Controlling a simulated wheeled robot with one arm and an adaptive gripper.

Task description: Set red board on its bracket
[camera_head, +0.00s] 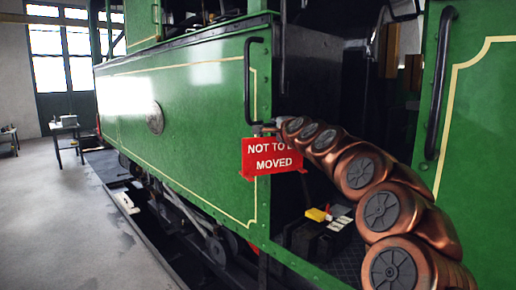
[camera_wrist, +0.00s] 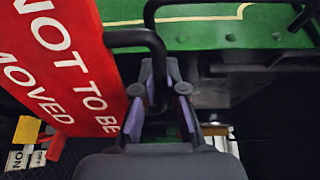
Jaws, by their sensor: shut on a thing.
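The red board (camera_head: 271,158) with white lettering, "NOT TO BE MOVED", hangs at the edge of the green tram side, by the cab opening. My gripper (camera_head: 264,129) is at its top edge and covers part of that edge. In the wrist view the board (camera_wrist: 62,62) is close, at the left. A bent black rod (camera_wrist: 135,38) runs from the board to my gripper (camera_wrist: 166,98), whose purple-padded fingers are shut on it. I cannot make out a separate bracket, nor tell whether the board touches the tram side.
A black vertical handrail (camera_head: 249,85) is just above the board; another handrail (camera_head: 437,85) is at the right. Yellow and white pieces (camera_head: 318,214) lie on a dark box in the cab opening. A small table (camera_head: 66,133) stands far left on open floor.

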